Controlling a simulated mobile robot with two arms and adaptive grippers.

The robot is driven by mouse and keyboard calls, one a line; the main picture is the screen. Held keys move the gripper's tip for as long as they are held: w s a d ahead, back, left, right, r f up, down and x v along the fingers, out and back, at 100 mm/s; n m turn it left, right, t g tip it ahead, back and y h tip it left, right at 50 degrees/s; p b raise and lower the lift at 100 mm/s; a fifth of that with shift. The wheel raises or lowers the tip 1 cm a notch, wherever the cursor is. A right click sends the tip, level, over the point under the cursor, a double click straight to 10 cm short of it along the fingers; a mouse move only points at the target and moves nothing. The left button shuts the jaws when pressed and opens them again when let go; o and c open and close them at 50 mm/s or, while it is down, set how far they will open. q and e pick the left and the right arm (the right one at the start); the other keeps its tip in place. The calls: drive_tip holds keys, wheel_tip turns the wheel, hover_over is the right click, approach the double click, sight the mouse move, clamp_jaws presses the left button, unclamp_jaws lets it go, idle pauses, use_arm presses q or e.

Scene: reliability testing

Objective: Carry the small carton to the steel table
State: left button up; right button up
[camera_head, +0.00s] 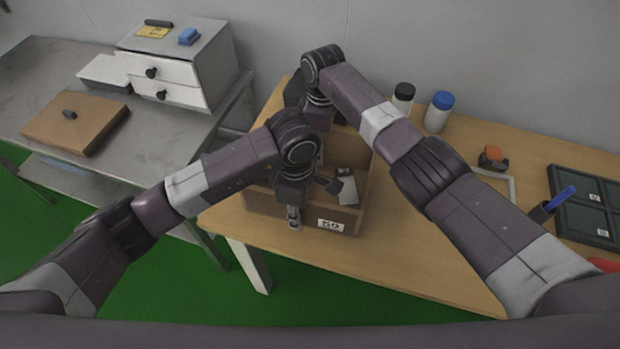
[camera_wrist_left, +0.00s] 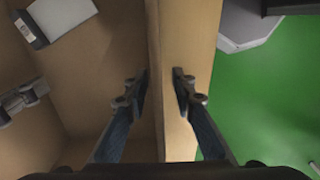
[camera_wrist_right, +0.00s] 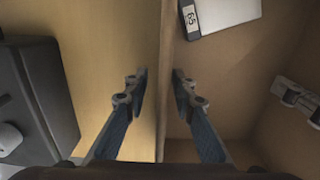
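The small carton (camera_head: 357,205) is an open brown box with a white label on its near side. My left gripper (camera_wrist_left: 160,88) has parted fingers on both sides of the carton's near wall. My right gripper (camera_wrist_right: 160,88) has parted fingers on both sides of the far wall; in the head view it is mostly hidden behind my left arm. Whether any finger touches a wall is unclear. The steel table (camera_head: 40,75) stands at the left.
The steel table bears a flat brown box (camera_head: 75,122), a white drawer unit (camera_head: 165,75) and a white tray (camera_head: 105,72); its front right part is bare. A black object (camera_wrist_right: 35,100) stands beyond the carton. Bottles (camera_head: 438,112) stand at the wooden table's back. Green floor lies in front.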

use_arm(q)
drive_tip(key=shift+f, duration=0.35)
use_arm(e)
drive_tip(key=shift+f, duration=0.3)
use_arm(q)
drive_tip(key=shift+c, duration=0.4)
use_arm(e)
drive_tip(key=shift+c, duration=0.4)
use_arm(q)
clamp_jaws()
use_arm(e)
clamp_jaws()
